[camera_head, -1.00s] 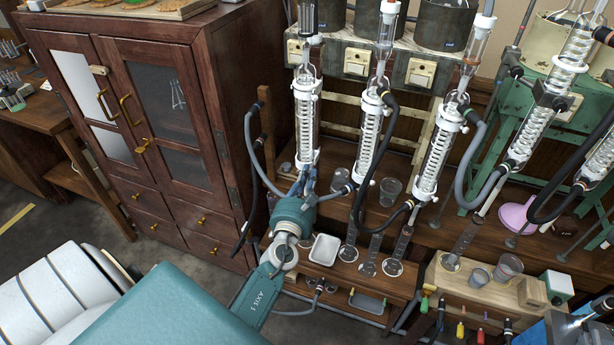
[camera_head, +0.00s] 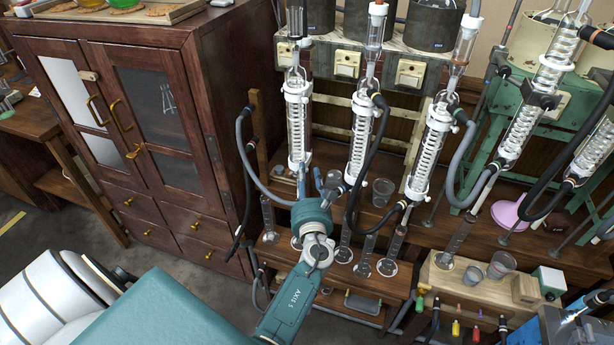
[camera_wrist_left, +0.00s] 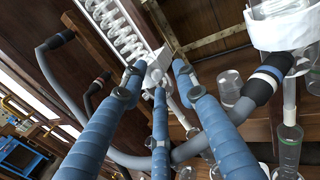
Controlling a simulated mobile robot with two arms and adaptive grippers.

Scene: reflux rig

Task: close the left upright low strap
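The left upright condenser (camera_head: 299,120), a clear tube with a white coil and white collars, stands at the back of the rig. Its low strap is the white band near its lower end (camera_head: 299,162), small in the head view; I cannot tell if it is closed. My left gripper (camera_head: 321,178) has blue fingers and is just right of and below that lower end. In the left wrist view the fingers (camera_wrist_left: 157,78) are apart, with a whitish clamp-like fitting (camera_wrist_left: 157,66) at or just beyond their tips. The coil (camera_wrist_left: 118,30) rises behind; contact is unclear. The right gripper does not show.
Two more upright condensers (camera_head: 362,135) (camera_head: 431,150) stand to the right, with dark and grey hoses (camera_head: 357,195) looping close to my gripper. Glass cylinders (camera_head: 364,262) stand below on the shelf. A wooden cabinet (camera_head: 215,130) is on the left.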

